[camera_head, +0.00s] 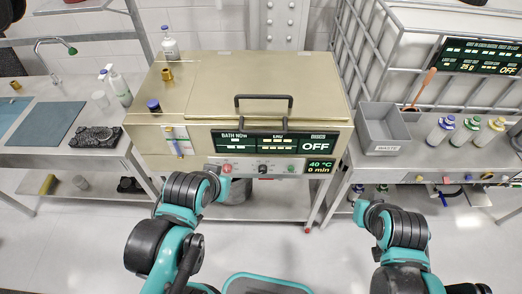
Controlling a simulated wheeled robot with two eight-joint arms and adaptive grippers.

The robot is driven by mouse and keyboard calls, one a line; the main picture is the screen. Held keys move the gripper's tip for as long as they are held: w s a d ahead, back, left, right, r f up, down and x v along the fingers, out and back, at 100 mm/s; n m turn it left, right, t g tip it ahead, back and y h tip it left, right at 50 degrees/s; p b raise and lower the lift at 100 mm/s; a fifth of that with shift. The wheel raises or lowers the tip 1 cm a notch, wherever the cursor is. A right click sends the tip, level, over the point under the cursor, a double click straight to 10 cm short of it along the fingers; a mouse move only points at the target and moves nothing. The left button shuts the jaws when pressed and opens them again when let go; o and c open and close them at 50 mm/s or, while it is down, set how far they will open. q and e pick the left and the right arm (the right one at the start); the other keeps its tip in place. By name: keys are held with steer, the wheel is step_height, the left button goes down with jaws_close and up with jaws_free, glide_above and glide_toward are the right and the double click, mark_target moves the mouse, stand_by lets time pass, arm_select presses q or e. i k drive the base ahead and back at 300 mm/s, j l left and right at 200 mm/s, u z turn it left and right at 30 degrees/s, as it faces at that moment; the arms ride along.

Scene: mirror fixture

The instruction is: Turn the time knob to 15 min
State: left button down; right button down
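A beige bath machine (265,95) stands in the middle with a black handle on its lid. Its front panel reads OFF, and a small display (320,166) reads 40 °C and 0 min. A dark knob (262,169) and a smaller light control (291,169) sit on the panel strip; I cannot read which is the time knob. A red control (227,168) is at the strip's left. My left gripper (214,174) is close to the strip's left end, its fingers too small to judge. My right gripper (362,210) is low, apart from the machine's right side.
A grey waste bin (382,129) and several capped bottles stand on the right bench.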

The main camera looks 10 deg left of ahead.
mark_target(263, 169)
steer(key=k+j+u, duration=0.15)
steer(key=k+j, duration=0.3)
steer(key=k+j+u, duration=0.1)
steer(key=k+j, duration=0.3)
steer(key=j, duration=0.25)
